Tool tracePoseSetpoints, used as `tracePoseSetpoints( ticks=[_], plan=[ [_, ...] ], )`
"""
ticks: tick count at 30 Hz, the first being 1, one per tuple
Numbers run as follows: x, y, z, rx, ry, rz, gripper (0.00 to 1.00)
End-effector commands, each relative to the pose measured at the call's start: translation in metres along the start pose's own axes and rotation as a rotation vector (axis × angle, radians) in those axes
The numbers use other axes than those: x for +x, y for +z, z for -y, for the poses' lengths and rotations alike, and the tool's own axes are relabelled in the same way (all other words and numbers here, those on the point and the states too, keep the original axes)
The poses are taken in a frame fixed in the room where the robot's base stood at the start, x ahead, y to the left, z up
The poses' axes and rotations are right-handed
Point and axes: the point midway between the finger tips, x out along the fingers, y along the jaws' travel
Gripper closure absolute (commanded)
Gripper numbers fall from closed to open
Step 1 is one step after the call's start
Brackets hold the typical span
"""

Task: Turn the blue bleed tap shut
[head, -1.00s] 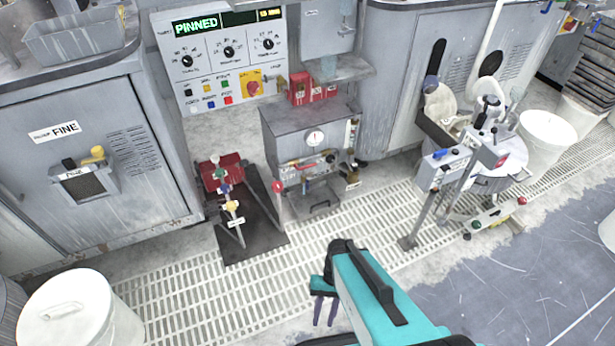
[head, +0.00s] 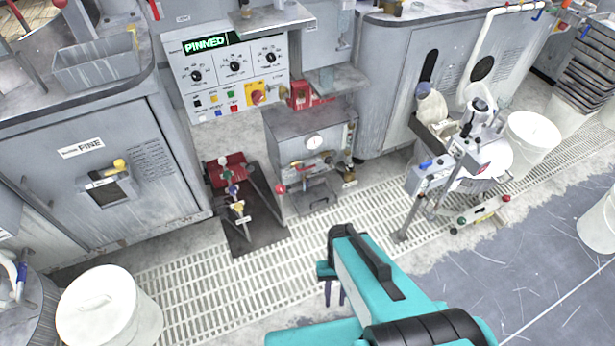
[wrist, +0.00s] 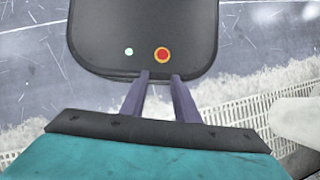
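Several blue parts show in the head view, and I cannot tell which is the bleed tap. A blue knob (head: 232,190) sits among red, green and yellow ones on a small stand with a black base. A blue handle (head: 425,165) is on the grey box of the cart at right. A blue-handled piece (head: 21,276) is at the lower left edge. My gripper (head: 335,303) hangs over the floor grating, apart from all of these. In the wrist view its two fingers (wrist: 160,74) stand apart with nothing between them, and no tap shows.
A grey cabinet marked FINE (head: 140,125) stands at left, with a lidded white bucket (head: 108,310) in front. A grey box with a gauge (head: 290,130) stands mid-view below a panel reading PINNED (head: 235,75). The grating (head: 225,280) between is clear.

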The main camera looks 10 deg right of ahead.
Motion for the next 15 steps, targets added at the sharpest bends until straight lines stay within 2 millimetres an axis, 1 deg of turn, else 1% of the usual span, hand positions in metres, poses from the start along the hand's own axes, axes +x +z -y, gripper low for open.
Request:
tracePoseSetpoints(
  ticks=[1,9,15],
  plan=[
    [-0.015,0.009,-0.001,-0.002,0.008,-0.001,0.72],
    [-0.048,0.030,-0.008,-0.014,0.048,-0.012,0.72],
    [-0.070,0.044,-0.011,-0.023,0.076,-0.017,0.72]
  ],
)
